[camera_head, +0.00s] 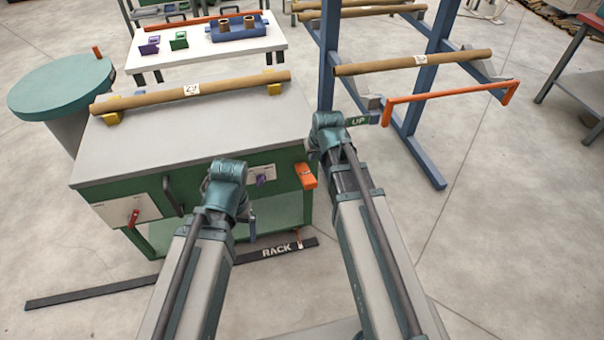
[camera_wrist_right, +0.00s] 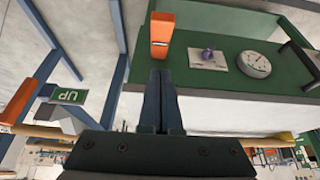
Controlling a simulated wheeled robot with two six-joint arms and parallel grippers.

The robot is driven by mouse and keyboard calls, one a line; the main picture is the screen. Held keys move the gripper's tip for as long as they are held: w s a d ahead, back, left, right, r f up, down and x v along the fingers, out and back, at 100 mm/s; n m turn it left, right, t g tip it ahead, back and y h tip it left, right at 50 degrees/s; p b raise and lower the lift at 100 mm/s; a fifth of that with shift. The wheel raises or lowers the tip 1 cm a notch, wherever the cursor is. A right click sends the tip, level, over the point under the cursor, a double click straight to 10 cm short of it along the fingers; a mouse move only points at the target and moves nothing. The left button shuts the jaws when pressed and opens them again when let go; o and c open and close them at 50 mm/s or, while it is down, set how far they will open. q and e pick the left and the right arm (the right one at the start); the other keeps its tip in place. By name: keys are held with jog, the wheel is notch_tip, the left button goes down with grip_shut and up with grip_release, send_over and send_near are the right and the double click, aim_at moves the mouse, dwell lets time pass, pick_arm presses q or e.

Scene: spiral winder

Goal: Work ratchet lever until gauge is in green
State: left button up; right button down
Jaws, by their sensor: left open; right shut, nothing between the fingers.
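An orange lever (camera_head: 306,175) sticks out at the right end of the green cabinet's front; it shows large in the right wrist view (camera_wrist_right: 161,35). I take it for the ratchet lever. A round white gauge (camera_wrist_right: 255,64) sits on the panel beside a purple knob (camera_wrist_right: 207,54); its needle and green zone are too small to read. My right gripper (camera_wrist_right: 162,75) is shut and empty, its fingers pointing towards the orange lever, seemingly apart from it. My left gripper (camera_head: 250,220) is open, low before the cabinet front, its fingers mostly hidden by its wrist.
A brown roll (camera_head: 190,92) lies on yellow supports on the cabinet top. A red lever (camera_head: 133,217) and dark handle (camera_head: 172,195) stick out at front left. A blue rack (camera_head: 432,85) with an orange bar (camera_head: 450,92) and "UP" sign (camera_head: 358,121) stands close right.

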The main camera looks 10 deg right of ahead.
jog(key=shift+f, duration=0.15)
jog(key=b, duration=1)
send_over(309, 179)
notch_tip(309, 179, down, 10)
jog(key=shift+w+r, duration=0.1)
jog(key=shift+w, duration=0.05)
jog(key=shift+s+f+b, duration=0.35)
jog(key=shift+f+b, duration=0.2)
jog(key=shift+s+f+b, duration=0.3)
jog(key=shift+f+b, duration=0.2)
jog(key=shift+b, duration=0.05)
jog(key=shift+s+f+b, duration=0.15)
jog(key=shift+f+b, duration=0.2)
jog(key=shift+f, duration=0.05)
